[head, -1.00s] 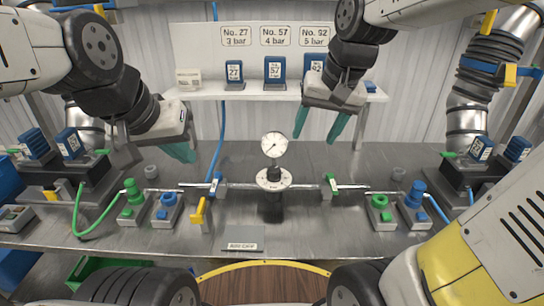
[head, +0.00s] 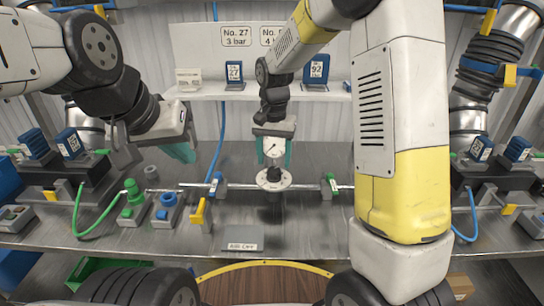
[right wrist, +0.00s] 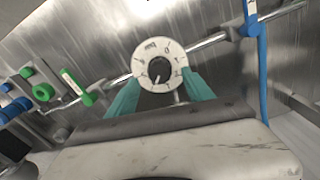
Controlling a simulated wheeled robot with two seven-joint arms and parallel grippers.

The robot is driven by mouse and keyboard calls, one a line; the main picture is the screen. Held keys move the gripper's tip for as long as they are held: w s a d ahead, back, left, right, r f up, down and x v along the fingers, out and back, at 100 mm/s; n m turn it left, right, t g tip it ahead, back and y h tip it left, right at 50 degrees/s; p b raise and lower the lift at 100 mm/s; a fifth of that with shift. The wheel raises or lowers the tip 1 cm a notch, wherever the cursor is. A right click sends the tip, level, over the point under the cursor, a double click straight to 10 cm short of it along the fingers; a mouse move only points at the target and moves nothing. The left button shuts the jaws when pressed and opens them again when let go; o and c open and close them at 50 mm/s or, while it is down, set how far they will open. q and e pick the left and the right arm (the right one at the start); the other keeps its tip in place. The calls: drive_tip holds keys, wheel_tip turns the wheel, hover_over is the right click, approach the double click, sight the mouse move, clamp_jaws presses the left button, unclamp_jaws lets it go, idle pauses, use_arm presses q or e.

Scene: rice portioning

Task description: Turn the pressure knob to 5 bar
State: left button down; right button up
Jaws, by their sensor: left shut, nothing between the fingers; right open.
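The pressure knob (head: 274,175) is black and sits on a round white scale plate (head: 262,184) on the pipe. The round white gauge (head: 271,147) stands just above it. My left gripper (head: 182,153) is shut and empty, left of the gauge.
A shelf (head: 205,94) behind holds blue numbered blocks (head: 234,72) under pressure signs (head: 236,36). Green and blue knobs (head: 134,190) stand on the bench at left, near a yellow lever (head: 198,211). My right arm hides much of the right side.

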sight(274, 169)
drive_tip(key=shift+f, duration=1.55)
clamp_jaws()
drive_tip(key=m, duration=0.8)
drive_tip(key=shift+m, duration=0.3)
